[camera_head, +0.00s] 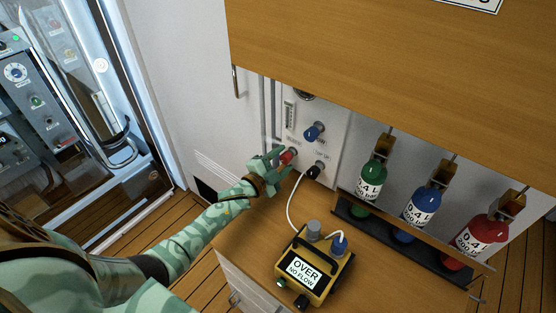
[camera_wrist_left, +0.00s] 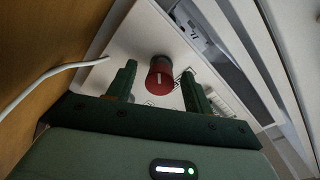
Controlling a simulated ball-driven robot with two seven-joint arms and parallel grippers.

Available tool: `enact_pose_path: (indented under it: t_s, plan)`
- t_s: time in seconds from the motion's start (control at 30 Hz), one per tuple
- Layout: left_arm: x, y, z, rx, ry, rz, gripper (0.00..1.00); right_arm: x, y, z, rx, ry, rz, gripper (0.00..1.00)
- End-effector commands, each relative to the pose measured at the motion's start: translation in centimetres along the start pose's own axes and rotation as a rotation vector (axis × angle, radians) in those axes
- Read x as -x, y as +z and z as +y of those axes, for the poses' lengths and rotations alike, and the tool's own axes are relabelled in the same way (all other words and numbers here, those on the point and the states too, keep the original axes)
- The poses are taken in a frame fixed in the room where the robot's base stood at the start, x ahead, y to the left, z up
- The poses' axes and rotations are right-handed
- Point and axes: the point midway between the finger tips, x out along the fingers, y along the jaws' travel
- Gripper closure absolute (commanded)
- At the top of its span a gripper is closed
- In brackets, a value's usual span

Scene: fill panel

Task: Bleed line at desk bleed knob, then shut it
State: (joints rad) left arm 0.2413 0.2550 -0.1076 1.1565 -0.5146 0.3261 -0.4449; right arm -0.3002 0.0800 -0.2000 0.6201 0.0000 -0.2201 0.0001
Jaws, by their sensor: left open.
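A white panel (camera_head: 327,145) stands upright at the back of the desk. It carries a red knob (camera_head: 288,156), a blue knob (camera_head: 314,132) and a black knob or fitting (camera_head: 313,171). The panel lettering is too small to read. My left gripper (camera_head: 277,161) is open at the red knob. In the left wrist view the red knob (camera_wrist_left: 160,76), with a pale line on its face, lies between and slightly beyond the two fingertips (camera_wrist_left: 160,82), with gaps on both sides. A yellow meter (camera_head: 314,268) on the desk reads "OVER NO FLOW". My right gripper is not in view.
A white tube (camera_head: 291,205) runs from near the black fitting to the meter's blue fitting (camera_head: 340,245). Green (camera_head: 372,182), blue (camera_head: 422,204) and red bottles (camera_head: 482,234) stand in a rack at right. A wooden cabinet (camera_head: 400,60) overhangs the panel.

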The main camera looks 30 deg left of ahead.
Motion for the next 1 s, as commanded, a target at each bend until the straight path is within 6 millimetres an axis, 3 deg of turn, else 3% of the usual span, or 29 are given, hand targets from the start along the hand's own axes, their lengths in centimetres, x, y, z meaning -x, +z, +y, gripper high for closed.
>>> enact_pose_path:
  t_s: [0.17,0.63,0.8,1.0]
  plan:
    - [1.8,0.0,-0.1,0.0,0.001,-0.001,0.48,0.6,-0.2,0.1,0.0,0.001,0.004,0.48]
    - [13.7,0.0,0.0,0.0,0.003,-0.002,0.48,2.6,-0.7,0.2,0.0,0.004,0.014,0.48]
    - [15.8,0.1,0.0,0.001,0.001,-0.001,0.48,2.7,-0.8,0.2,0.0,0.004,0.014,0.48]
    - [16.4,0.1,0.0,0.0,0.001,-0.001,0.48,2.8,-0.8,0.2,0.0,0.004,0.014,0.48]
